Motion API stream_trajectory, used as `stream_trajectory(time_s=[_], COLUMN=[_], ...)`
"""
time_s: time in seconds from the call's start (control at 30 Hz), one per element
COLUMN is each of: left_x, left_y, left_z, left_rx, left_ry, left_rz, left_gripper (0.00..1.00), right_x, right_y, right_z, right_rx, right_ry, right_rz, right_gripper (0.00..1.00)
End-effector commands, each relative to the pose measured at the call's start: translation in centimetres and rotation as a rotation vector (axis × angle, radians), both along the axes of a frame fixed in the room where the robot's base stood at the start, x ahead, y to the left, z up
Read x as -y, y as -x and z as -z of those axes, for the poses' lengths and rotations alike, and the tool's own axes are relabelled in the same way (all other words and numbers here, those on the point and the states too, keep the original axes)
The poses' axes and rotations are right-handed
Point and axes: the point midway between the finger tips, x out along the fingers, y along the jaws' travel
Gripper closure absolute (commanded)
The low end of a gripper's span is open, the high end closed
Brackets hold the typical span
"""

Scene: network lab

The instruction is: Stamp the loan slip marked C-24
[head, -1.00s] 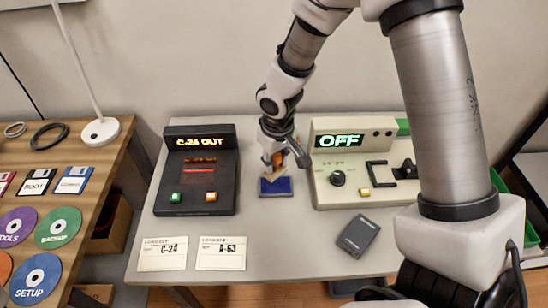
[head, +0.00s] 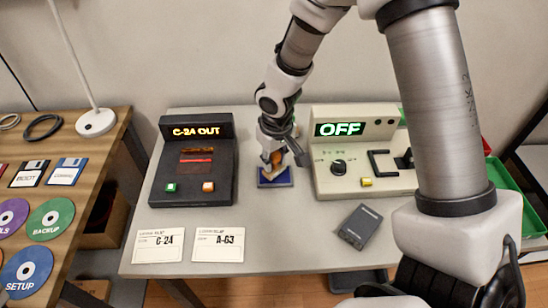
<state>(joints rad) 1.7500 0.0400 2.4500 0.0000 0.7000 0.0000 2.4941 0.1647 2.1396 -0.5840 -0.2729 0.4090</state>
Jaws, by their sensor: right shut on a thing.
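The loan slip marked C-24 (head: 158,252) lies flat at the front left of the grey table, a white card with no stamp mark that I can make out. A second slip marked A-63 (head: 218,252) lies just to its right. My right gripper (head: 274,158) is over the blue ink pad (head: 285,181), shut on a stamp with an orange-brown handle (head: 277,157). The stamp's lower end is at the pad; I cannot tell whether it touches. My left gripper is not in view.
A black device (head: 220,190) reading "C-24 OUT" stands left of the pad. A cream device (head: 325,185) reading "OFF" stands to the right. A dark box (head: 360,227) lies in front of it. A wooden table (head: 85,180) with disks is at left.

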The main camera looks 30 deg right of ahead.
Motion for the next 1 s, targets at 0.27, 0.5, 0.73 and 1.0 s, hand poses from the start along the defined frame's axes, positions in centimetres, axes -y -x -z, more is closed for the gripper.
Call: stream_trajectory(time_s=[0.27,0.5,0.73,1.0], left_x=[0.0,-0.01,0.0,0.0], left_y=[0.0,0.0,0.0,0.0], left_z=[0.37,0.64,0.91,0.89], left_rx=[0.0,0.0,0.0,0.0], left_ry=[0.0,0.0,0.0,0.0], left_rz=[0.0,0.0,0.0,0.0], left_gripper=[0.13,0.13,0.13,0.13], right_x=[0.0,0.0,0.0,0.0], right_y=[0.0,-0.01,0.0,0.0], right_z=[0.37,0.66,0.94,0.93], right_rx=[0.0,0.0,0.0,0.0], right_ry=[0.0,0.0,0.0,0.0], right_rz=[0.0,0.0,0.0,0.0], right_gripper=[0.94,0.94,0.94,0.94])
